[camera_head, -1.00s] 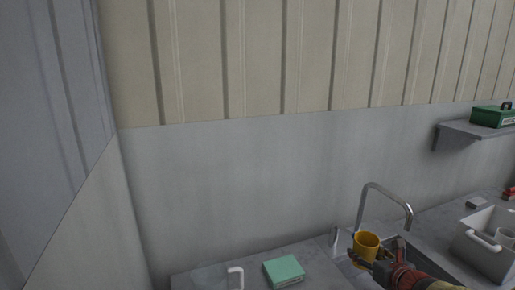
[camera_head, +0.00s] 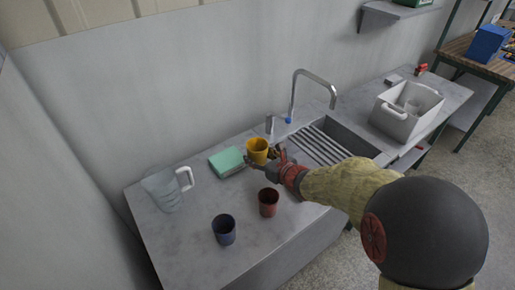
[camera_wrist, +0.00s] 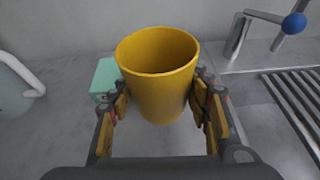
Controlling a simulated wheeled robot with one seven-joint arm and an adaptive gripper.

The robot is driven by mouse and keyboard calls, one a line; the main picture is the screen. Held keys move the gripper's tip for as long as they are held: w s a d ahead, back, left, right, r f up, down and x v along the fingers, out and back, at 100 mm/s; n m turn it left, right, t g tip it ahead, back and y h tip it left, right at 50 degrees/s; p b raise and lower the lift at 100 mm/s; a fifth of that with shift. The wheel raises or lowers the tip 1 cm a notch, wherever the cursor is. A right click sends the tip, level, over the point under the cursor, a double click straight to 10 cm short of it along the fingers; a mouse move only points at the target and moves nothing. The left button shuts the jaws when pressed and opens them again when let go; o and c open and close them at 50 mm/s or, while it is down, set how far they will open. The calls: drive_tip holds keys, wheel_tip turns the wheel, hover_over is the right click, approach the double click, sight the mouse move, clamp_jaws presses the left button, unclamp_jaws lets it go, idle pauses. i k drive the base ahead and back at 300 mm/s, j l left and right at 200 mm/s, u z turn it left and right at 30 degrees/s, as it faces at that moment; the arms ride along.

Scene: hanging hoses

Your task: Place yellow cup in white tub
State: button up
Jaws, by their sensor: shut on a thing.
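The yellow cup (camera_head: 257,149) is upright between the fingers of my gripper (camera_head: 266,160), near the left end of the sink. In the wrist view the yellow cup (camera_wrist: 158,75) fills the middle, with a finger pressed on each side of it, and it looks empty. My gripper (camera_wrist: 160,108) is shut on the cup. I cannot tell whether the cup's base touches the counter.
A red cup (camera_head: 268,203) and a blue cup (camera_head: 224,229) stand on the counter in front. A clear pitcher (camera_head: 163,190) and a green box (camera_head: 227,161) are to the left. The tall faucet (camera_head: 295,92) and the sink (camera_head: 335,140) lie between the cup and the tub.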

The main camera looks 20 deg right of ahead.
sight(391, 130)
drive_tip(key=k+l, duration=0.1)
drive_tip(key=l, duration=0.3)
drive_tip(key=k+l, duration=0.15)
drive_tip(key=l, duration=0.25)
drive_tip(key=k+l, duration=0.1)
drive_tip(key=l, duration=0.3)
drive_tip(key=k+l, duration=0.1)
drive_tip(key=l, duration=0.3)
